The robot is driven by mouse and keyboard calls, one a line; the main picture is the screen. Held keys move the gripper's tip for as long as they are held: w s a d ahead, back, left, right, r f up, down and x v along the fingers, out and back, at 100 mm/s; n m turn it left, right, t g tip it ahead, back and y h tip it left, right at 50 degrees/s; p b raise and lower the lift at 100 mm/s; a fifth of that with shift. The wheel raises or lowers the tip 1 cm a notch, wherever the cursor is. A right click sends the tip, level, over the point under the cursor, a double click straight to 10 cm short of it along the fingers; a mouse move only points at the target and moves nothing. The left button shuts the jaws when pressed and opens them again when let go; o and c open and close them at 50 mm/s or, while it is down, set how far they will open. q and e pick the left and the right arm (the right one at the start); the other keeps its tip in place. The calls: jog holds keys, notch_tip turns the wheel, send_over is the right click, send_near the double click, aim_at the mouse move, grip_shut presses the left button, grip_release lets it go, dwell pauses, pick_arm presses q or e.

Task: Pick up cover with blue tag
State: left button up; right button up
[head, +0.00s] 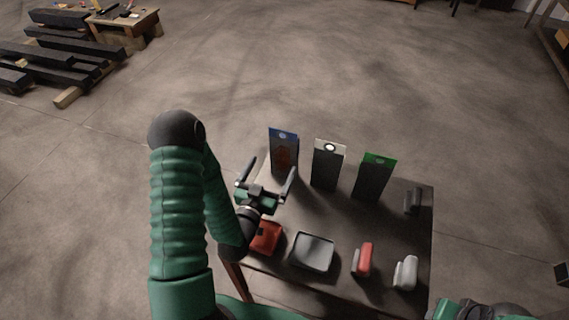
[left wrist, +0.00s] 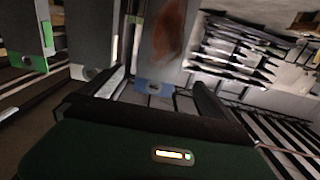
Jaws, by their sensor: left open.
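The cover with the blue tag (head: 284,157) stands upright at the far left of the small table, a dark panel with a reddish-brown patch and a blue top strip. It also shows in the left wrist view (left wrist: 168,35), with its blue strip (left wrist: 154,87) between the fingers in the picture. My left gripper (head: 266,176) is open and empty, just in front of this cover; contact cannot be told. In the wrist view its fingers (left wrist: 159,83) point toward the cover. My right gripper's fingers do not show.
Covers with a white tag (head: 327,170) and a green tag (head: 373,180) stand to the right. A red item (head: 267,237), grey tray (head: 313,252), red piece (head: 363,260) and light grey piece (head: 405,273) lie along the table's (head: 333,214) front. Dark beams (head: 58,50) lie far left.

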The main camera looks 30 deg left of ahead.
aim_at(282, 147)
pick_arm(q)
jog(key=b+x, duration=0.3)
jog(key=x, duration=0.2)
jog(key=shift+w+b, duration=0.2)
jog(key=shift+b, duration=0.2)
jog(key=x, duration=0.4)
jog(key=shift+w+d+r+p, duration=0.1)
jog(key=shift+d+r+p, duration=0.05)
jog(key=shift+d+p, duration=0.2)
jog(key=shift+w+a, duration=0.25)
jog(key=shift+a, duration=0.25)
jog(key=shift+d, duration=0.3)
jog(key=c, duration=0.9)
jog(key=shift+a, duration=0.15)
jog(key=c, duration=1)
jog(key=shift+c, duration=0.7)
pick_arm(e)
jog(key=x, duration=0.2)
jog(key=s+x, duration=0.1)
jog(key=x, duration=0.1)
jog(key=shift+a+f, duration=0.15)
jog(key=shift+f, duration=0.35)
